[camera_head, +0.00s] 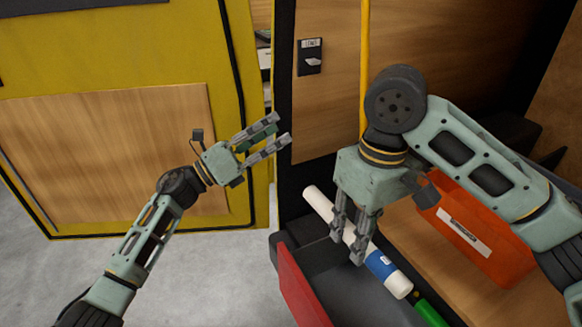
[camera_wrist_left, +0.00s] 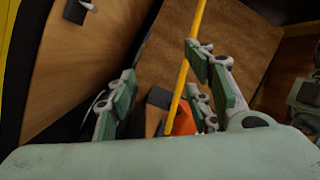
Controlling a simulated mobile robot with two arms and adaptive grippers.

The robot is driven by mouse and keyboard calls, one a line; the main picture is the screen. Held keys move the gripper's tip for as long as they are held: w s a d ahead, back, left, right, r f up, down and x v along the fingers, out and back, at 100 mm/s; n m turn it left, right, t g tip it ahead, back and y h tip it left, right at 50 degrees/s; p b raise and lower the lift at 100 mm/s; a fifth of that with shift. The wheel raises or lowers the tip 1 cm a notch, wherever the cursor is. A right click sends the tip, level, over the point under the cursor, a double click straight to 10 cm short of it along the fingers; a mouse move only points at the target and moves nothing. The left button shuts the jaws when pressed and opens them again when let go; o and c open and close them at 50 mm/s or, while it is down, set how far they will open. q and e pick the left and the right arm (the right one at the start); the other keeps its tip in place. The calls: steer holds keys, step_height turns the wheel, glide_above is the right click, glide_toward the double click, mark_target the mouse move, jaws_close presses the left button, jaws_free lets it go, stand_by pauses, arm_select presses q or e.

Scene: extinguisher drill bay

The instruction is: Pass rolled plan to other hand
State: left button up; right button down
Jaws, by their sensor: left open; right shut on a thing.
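The rolled plan (camera_head: 384,267) is a white tube with a blue label, lying diagonally low in the head view. My right gripper (camera_head: 347,243) points down and is shut around the middle of the tube, hiding part of it. Its white ends stick out on both sides. My left gripper (camera_head: 283,135) is open and empty, to the upper left of the plan, with its fingers pointing right. The open fingers of my left gripper also show in the left wrist view (camera_wrist_left: 165,100); the plan cannot be made out there.
An orange-red box (camera_head: 487,235) stands right of the plan. A green object (camera_head: 430,313) and a red panel (camera_head: 298,285) are near the plan. A yellow pole (camera_head: 364,60) rises behind my right gripper. A yellow-framed wooden panel (camera_head: 110,150) stands at left; grey floor is clear below it.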

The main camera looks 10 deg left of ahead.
arm_select(q)
steer(key=s+d+r+m+g+h, duration=0.3)
steer(key=s+d+r+m+g, duration=0.3)
steer(key=m, duration=0.4)
steer(key=m+g+y, duration=0.7)
steer(key=m+g, duration=0.2)
steer(key=m, duration=0.4)
glide_above(331, 213)
steer(key=w+a, duration=0.2)
steer(key=a, duration=0.2)
steer(key=s+a+f+m+t+y, duration=0.1)
steer(key=s+a+f+m+y, duration=0.15)
steer(key=y, duration=0.25)
steer(key=x, duration=1)
steer(key=shift+w+d+f, duration=0.15)
steer(key=shift+d+f, duration=0.05)
steer(key=shift+d, duration=0.15)
steer(key=shift+r, duration=0.1)
steer(key=c, duration=0.9)
steer(key=o, duration=0.9)
